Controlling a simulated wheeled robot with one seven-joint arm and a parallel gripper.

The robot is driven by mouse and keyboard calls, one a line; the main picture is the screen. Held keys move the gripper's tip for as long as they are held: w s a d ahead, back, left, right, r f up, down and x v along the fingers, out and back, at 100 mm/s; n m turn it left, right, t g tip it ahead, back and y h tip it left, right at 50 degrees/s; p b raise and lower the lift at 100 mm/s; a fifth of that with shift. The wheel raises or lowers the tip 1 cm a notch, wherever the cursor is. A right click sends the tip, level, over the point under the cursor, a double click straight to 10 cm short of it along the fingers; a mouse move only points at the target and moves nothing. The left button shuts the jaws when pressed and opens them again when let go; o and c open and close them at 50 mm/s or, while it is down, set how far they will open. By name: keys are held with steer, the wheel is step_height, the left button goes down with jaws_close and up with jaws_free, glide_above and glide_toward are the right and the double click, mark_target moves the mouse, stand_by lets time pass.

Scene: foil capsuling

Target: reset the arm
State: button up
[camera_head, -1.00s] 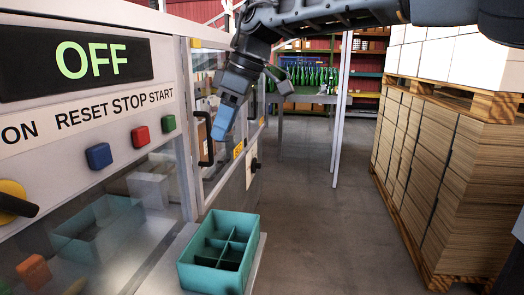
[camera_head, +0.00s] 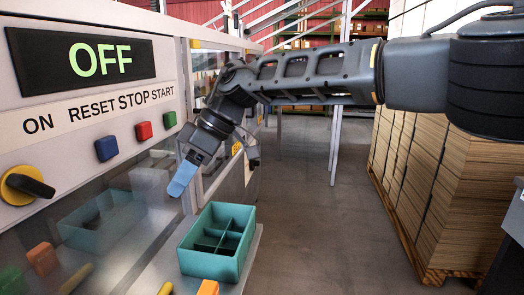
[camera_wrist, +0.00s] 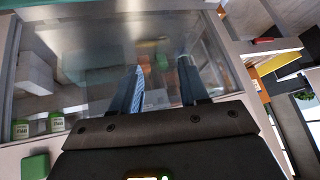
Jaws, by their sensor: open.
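My arm reaches in from the right in the head view. My gripper (camera_head: 182,178) points down and to the left, in front of the machine's glass and just above and left of the teal divided box (camera_head: 246,262). In the wrist view, the two blue fingers of my gripper (camera_wrist: 160,85) are spread apart with nothing between them. The fingertips appear apart from the glass, though the exact gap is hard to tell.
The machine panel has an OFF display (camera_head: 100,60), blue (camera_head: 106,148), red (camera_head: 144,131) and green (camera_head: 170,119) buttons, and a yellow-black knob (camera_head: 27,186). Stacked cardboard (camera_head: 432,190) stands right. The aisle floor (camera_head: 315,190) is clear. Green-labelled jars (camera_wrist: 56,122) show in the wrist view.

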steer(key=s+a+f+n+g+y, duration=0.2)
steer(key=s+a+f+g, duration=0.1)
steer(key=s+a, duration=0.4)
steer(key=s+a+f+n+g+y, duration=0.1)
steer(key=s+a+f+g+y, duration=0.2)
steer(key=s, duration=0.6)
steer(key=s+a+r+y, duration=0.2)
steer(key=s+y, duration=0.3)
steer(key=s, duration=0.1)
steer(key=s+a+r+y, duration=0.2)
steer(key=s+r+y, duration=0.1)
steer(key=s+y, duration=0.25)
steer(key=s+d+f+m+t+h, duration=0.1)
steer(key=d+f+m+t+h, duration=0.35)
steer(key=d+m+t, duration=0.45)
steer(key=d+f+m+t+h, duration=0.3)
steer(key=d+m+t+h, duration=0.2)
steer(key=d+m+t, duration=0.5)
steer(key=s+d+f+m+t+h, duration=0.1)
steer(key=d+f+m+t+h, duration=0.25)
steer(key=d+m+t, duration=0.55)
steer(key=s+d+f+n+g+h, duration=0.2)
steer(key=s+d+f+n+h, duration=0.1)
steer(key=s+d, duration=0.7)
steer(key=s+d+f+n+g+h, duration=0.2)
steer(key=s+d+h, duration=0.4)
steer(key=s+d, duration=0.4)
steer(key=shift+d+f+n+g, duration=0.4)
steer(key=shift+d+f+n, duration=0.1)
steer(key=shift+d, duration=0.75)
